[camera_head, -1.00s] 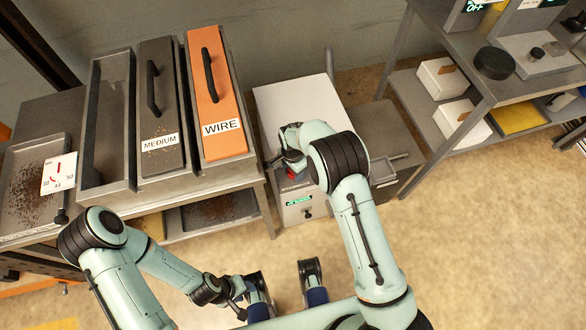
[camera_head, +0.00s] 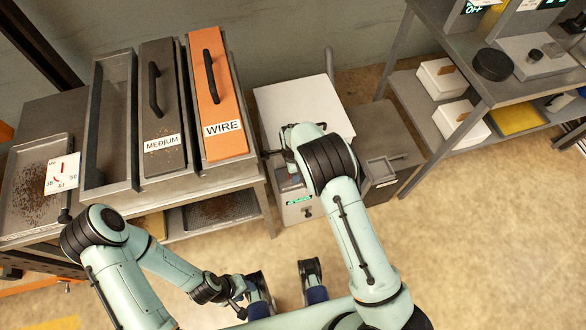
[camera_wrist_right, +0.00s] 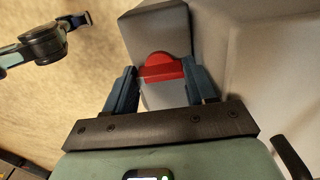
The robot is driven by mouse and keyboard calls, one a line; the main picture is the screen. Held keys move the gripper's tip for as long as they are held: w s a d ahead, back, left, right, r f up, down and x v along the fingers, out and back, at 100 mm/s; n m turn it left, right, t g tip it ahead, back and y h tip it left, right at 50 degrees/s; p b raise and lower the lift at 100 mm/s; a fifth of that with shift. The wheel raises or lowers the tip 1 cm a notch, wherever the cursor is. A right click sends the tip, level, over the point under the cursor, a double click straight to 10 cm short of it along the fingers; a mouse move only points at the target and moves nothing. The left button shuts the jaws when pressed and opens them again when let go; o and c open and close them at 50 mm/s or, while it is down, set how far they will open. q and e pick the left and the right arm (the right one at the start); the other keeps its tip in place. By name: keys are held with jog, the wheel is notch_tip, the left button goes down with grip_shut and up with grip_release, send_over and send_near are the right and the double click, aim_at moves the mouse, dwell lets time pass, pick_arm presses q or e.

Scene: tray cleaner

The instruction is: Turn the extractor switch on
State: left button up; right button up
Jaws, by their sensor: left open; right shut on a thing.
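The extractor is a pale cabinet (camera_head: 300,95) with a small lit green display (camera_head: 298,201) on its front; its text is too small to read. In the right wrist view a red switch part (camera_wrist_right: 162,68) sits against a grey housing (camera_wrist_right: 157,28), between my right gripper's blue fingers (camera_wrist_right: 162,88). My right gripper is shut on this red part. In the head view my right arm mostly hides that gripper and the switch. My left gripper (camera_head: 244,297) is open and empty, low in the head view, away from the extractor.
Left of the extractor, a bench holds a grey MEDIUM block (camera_head: 163,100), an orange WIRE block (camera_head: 216,95) and a dirty tray (camera_head: 38,178). A grey bin (camera_head: 385,140) stands right of the extractor. Shelving (camera_head: 440,75) is at the upper right. The right floor is clear.

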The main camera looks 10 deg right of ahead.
jog(key=o, duration=1)
pick_arm(q)
jog(key=shift+s, duration=0.1)
pick_arm(e)
jog(key=shift+o, duration=0.2)
jog(key=shift+r, duration=0.1)
jog(key=shift+w+r, duration=0.1)
jog(key=shift+w, duration=0.05)
